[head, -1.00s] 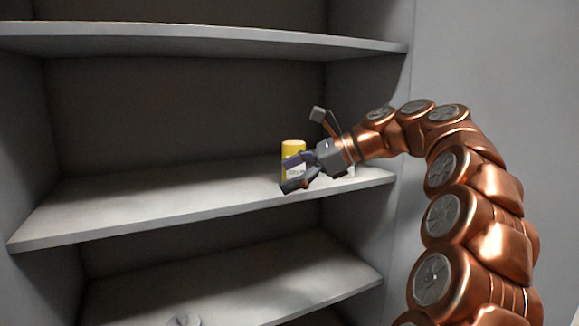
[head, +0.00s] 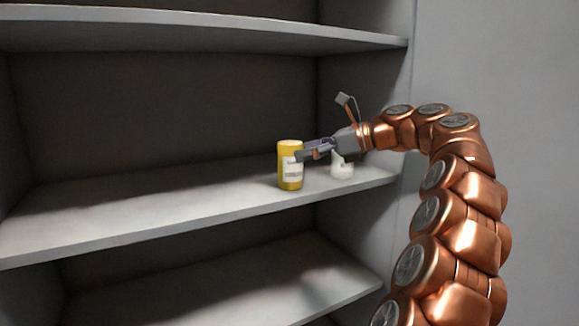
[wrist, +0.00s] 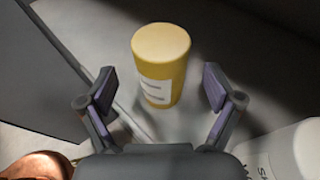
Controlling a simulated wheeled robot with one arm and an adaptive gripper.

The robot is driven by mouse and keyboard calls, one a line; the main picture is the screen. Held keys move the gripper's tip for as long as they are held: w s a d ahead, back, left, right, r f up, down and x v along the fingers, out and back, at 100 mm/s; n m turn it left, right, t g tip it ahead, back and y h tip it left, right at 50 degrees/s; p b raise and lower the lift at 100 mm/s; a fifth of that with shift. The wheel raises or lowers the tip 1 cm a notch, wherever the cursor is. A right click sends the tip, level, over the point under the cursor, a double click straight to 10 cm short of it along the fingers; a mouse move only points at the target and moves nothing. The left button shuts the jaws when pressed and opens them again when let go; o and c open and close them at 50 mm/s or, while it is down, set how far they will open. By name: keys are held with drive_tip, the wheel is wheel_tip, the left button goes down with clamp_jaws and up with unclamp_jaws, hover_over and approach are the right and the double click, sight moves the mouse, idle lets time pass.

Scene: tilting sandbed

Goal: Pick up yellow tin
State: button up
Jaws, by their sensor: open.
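The yellow tin (head: 290,152) stands upright on the middle shelf, toward its right side. It has a white label facing the front. In the wrist view the yellow tin (wrist: 161,60) stands ahead of my fingers, in line with the gap between them. My gripper (head: 302,152) is at the tin's right side in the head view, with the fingertips overlapping its edge. In the wrist view my gripper (wrist: 158,88) is open and empty, its two fingers spread apart. I cannot tell whether a finger touches the tin.
A white container (head: 342,166) stands on the shelf just right of the tin, below my gripper; it also shows in the wrist view (wrist: 290,150). The middle shelf (head: 150,215) is bare to the left. The upper shelf (head: 200,27) overhangs it. The cabinet's side wall is at right.

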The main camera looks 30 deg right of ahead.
sight(290, 153)
drive_tip(key=x, duration=0.4)
drive_tip(key=shift+w+r, duration=0.1)
drive_tip(key=shift+w, duration=0.05)
drive_tip(key=c, duration=1.6)
drive_tip(key=shift+o, duration=0.2)
drive_tip(key=shift+r, duration=0.1)
